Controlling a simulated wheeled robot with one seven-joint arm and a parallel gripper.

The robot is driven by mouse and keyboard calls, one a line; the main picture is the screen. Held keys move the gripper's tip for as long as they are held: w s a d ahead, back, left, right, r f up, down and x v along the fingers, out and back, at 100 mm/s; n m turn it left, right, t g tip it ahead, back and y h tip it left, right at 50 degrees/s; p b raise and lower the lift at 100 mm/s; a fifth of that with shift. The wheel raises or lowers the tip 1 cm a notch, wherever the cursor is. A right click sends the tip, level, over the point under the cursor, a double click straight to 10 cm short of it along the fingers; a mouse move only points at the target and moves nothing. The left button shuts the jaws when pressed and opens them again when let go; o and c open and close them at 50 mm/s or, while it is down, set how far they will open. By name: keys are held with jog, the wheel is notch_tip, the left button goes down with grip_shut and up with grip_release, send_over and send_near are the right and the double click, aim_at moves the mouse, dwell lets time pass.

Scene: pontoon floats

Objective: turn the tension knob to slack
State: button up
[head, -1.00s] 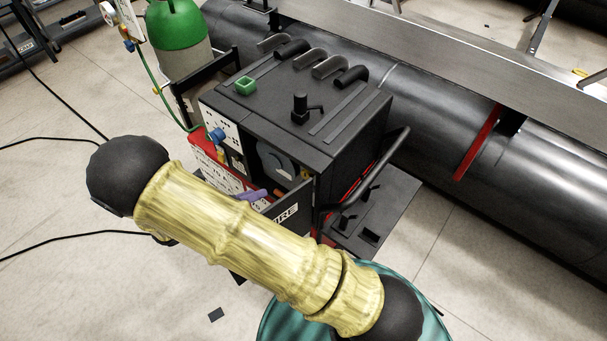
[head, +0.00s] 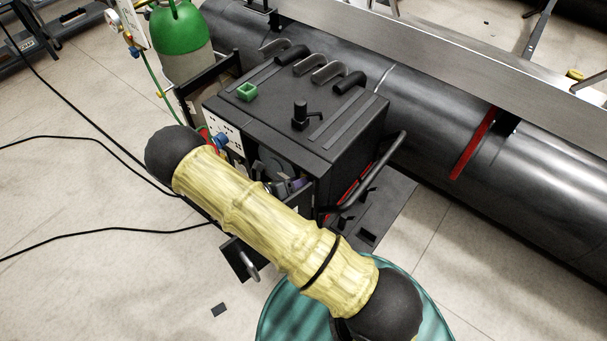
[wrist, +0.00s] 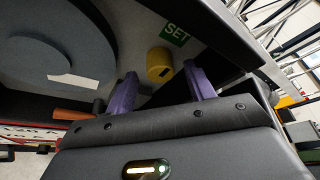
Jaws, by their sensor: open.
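A yellow knob (wrist: 159,66) with a dark mark on its side sticks out from a grey panel inside the machine in the wrist view. It appears to be the tension knob. A green SET label (wrist: 175,34) is just beyond it. My gripper (wrist: 161,73) is open and empty, its two purple fingers pointing at the knob, one to each side in the picture. I cannot tell whether the fingertips reach around it. In the head view my gripper (head: 298,185) is mostly hidden behind my arm at the open side of the black machine (head: 265,118), and the knob is hidden.
A large grey spool (wrist: 55,65) fills the left of the wrist view, with an orange handle (wrist: 74,114) below it. The compartment's dark edge (wrist: 240,40) lies close on the right. A green gas cylinder (head: 178,35) stands behind the machine.

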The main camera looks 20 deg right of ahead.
jog(key=shift+x, duration=1.05)
jog(key=shift+c, duration=0.4)
jog(key=c, duration=0.9)
